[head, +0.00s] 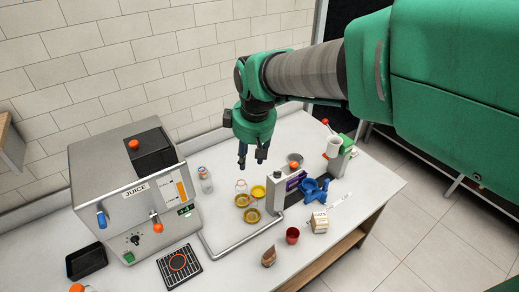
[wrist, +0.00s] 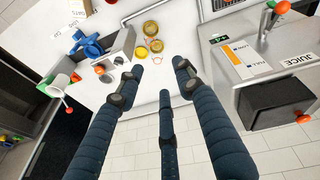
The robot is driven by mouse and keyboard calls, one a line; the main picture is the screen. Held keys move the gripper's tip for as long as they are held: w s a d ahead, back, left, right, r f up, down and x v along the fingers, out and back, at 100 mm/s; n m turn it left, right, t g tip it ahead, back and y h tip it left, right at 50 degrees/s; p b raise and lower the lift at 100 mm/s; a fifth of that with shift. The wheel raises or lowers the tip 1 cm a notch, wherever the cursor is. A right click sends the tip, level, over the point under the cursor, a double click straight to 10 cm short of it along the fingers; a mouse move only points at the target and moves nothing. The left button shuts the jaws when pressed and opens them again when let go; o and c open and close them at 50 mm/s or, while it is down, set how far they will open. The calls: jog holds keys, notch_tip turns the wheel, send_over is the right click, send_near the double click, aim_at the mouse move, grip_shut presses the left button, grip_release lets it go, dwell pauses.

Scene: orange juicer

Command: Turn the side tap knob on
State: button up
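The grey juicer (head: 122,190) marked JUICE stands at the left of the counter. An orange-tipped tap lever (head: 158,227) is on its front, a blue handle (head: 101,218) sits at the front's left, and a small dark green knob (head: 135,239) is low on the front. I cannot tell which is the side tap knob. My gripper (head: 252,154) hangs above the counter, right of the juicer, touching nothing. In the wrist view its fingers (wrist: 155,82) are spread and empty. The juicer (wrist: 226,70) shows there at the right; the blue handle is out of that view.
A bottle (head: 205,180), yellow-topped jars (head: 251,216), a grey and purple device (head: 288,188) and a blue object (head: 316,190) stand right of the juicer. A red cup (head: 292,235) and a carton (head: 319,222) are near the front edge. A black grate (head: 179,266) lies before the juicer.

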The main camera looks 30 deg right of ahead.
jog(key=w+d+f+n+g+p, duration=0.25)
jog(key=w+d+f+p, duration=0.2)
jog(key=w+d, duration=0.4)
jog(key=n+p, duration=0.3)
send_over(277, 173)
jog(key=d, duration=0.1)
notch_tip(277, 173, down, 6)
jog(key=shift+w+f+m+g+y, duration=0.2)
jog(key=shift+w+m+g+y, duration=0.1)
jog(key=shift+w, duration=0.1)
notch_tip(277, 173, down, 14)
jog(key=shift+r+p, duration=0.1)
jog(key=shift+p, duration=0.5)
grip_shut()
